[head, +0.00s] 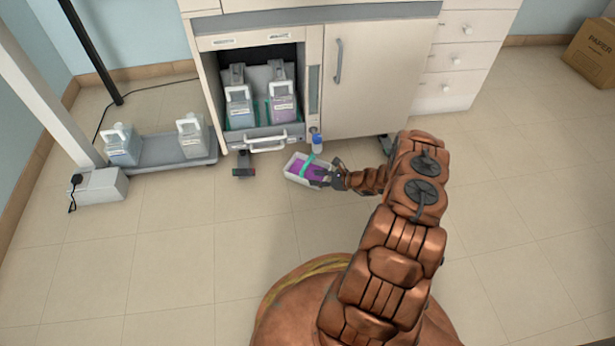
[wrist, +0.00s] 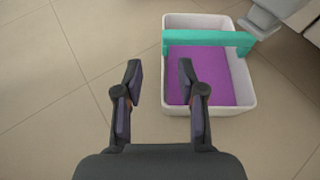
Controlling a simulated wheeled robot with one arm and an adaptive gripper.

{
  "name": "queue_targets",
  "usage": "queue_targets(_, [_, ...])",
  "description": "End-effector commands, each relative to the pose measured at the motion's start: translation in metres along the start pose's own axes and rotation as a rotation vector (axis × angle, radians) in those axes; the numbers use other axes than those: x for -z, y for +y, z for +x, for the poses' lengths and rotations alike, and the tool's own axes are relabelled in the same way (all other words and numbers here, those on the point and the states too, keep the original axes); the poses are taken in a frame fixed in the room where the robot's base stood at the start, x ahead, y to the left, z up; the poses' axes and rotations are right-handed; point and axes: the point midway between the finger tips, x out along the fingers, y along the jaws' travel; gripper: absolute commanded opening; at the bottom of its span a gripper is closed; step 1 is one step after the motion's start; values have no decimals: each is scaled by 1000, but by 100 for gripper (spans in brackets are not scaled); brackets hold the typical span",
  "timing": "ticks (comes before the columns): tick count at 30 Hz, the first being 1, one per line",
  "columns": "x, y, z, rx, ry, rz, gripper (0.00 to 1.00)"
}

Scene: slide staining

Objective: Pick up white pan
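The white pan (head: 291,174) sits on the tiled floor in front of the cabinet in the head view. It holds purple liquid, and a teal bar lies across it. In the wrist view the white pan (wrist: 251,84) is at the upper right, with the teal bar (wrist: 215,39) across its far part. My gripper (wrist: 160,72) is open and empty. Its right finger overlaps the pan's left side in the picture, and its left finger is over bare floor. In the head view my gripper (head: 334,172) is at the pan's right side. I cannot tell whether it touches the pan.
A blue-capped bottle (head: 317,146) stands behind the pan near the cabinet. The open cabinet bay (head: 262,136) holds jugs. A low grey platform (head: 163,153) with two jugs is at the left. A cardboard box (head: 590,55) is far right. The floor in front is clear.

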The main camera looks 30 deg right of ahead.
Motion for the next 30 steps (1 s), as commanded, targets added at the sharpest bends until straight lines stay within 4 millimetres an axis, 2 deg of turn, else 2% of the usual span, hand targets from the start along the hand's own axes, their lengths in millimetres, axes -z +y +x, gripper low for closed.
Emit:
queue_targets(1, [10, 0, 2, 12, -3, 15, 40])
queue_targets(6, [20, -1, 7, 27, -8, 34, 40])
queue_targets(20, [17, -4, 39, 27, -9, 31, 40])
queue_targets(30, [12, -7, 72, 29, -7, 31, 40])
